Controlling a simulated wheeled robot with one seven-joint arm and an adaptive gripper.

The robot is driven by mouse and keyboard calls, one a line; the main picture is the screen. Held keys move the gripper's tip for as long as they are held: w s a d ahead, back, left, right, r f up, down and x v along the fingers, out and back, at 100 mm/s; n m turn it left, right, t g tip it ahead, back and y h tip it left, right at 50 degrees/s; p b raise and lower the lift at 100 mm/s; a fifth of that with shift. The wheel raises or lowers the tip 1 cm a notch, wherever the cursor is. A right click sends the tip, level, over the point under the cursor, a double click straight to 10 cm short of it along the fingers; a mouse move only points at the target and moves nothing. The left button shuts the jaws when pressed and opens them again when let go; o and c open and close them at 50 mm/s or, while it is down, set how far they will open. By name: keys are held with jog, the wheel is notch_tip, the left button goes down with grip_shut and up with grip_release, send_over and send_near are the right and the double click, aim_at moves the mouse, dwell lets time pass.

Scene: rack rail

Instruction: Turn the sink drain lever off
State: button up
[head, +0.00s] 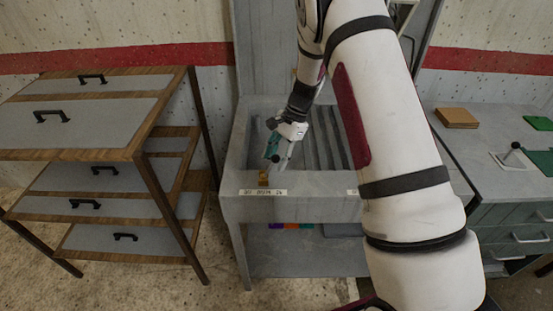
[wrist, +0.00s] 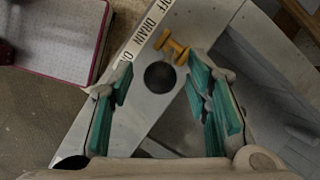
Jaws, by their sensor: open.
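The grey sink (head: 235,205) stands in the middle of the head view. A small yellow drain lever (head: 263,179) sits on its front rim, just above a white label strip (head: 263,192). In the wrist view the lever (wrist: 175,48) lies beside the printed words OFF and DRAIN on the label (wrist: 143,45); the end of the print is hidden by a finger. My gripper (head: 277,152) is over the sink's front left, close to the lever. Its teal-padded fingers (wrist: 160,74) are apart and empty, with the lever ahead of the gap. I cannot tell the lever's setting.
A wood-edged drawer cabinet (head: 85,110) stands left of the sink. A grey counter (head: 470,150) with a black-knobbed lever (head: 514,150) is at right. My arm hides the sink's right part.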

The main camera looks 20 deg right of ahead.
jog(key=shift+a+f, duration=0.2)
jog(key=shift+f, duration=0.3)
grip_shut()
